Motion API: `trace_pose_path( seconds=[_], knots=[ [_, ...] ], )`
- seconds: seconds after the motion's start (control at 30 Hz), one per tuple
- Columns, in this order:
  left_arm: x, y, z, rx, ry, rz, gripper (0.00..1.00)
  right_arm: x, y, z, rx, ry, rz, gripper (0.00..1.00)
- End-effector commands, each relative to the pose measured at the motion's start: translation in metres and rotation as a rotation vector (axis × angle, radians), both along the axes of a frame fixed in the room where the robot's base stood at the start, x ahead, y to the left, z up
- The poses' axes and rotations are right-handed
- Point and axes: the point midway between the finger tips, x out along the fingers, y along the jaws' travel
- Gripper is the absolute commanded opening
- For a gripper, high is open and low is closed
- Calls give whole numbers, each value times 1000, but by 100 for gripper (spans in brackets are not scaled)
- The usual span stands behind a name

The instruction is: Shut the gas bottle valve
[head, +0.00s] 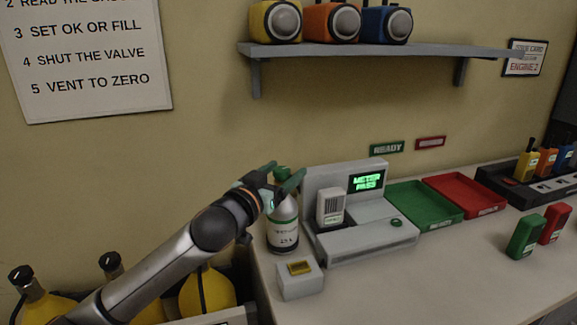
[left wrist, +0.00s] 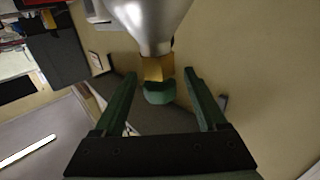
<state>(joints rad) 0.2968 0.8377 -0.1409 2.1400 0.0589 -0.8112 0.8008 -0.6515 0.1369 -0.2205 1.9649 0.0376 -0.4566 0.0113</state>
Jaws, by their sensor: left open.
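The gas bottle (head: 284,234) is silver with a white label and stands upright at the left end of the counter. Its green valve knob (head: 281,171) shows at the top, partly hidden by my gripper. In the left wrist view the knob (left wrist: 160,93) sits on a brass neck (left wrist: 158,68) below the silver bottle shoulder (left wrist: 150,20). My left gripper (head: 284,175) is open at the bottle's top. In the left wrist view its green fingers (left wrist: 161,74) stand on either side of the neck and knob, with gaps visible on both sides. My right gripper is not in view.
A grey meter console (head: 362,238) reading "METER PASS" stands close right of the bottle. A small grey box (head: 300,284) sits in front. Green (head: 424,207) and red (head: 466,196) trays lie further right. Yellow cylinders (head: 207,290) stand in a bin below left. A shelf (head: 370,52) hangs above.

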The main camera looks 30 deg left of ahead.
Motion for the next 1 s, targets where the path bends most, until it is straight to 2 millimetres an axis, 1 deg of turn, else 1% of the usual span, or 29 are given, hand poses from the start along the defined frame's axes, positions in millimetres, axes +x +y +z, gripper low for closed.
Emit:
trace_pose_path(
  seconds=[0.03,0.1,0.2,0.33,0.57,0.67,1.0],
  knots=[
    [7,0,1,-2,-2,0,74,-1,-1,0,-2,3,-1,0],
    [14,1,1,-1,-1,0,74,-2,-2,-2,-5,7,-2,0],
    [20,1,1,-1,-1,0,74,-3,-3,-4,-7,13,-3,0],
    [24,1,0,0,-1,-1,74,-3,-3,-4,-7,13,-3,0],
    [24,1,0,0,0,-1,74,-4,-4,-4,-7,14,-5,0],
    [24,1,0,0,0,-1,64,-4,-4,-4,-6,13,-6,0],
    [24,1,0,0,0,0,26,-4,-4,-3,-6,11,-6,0]
  ],
)
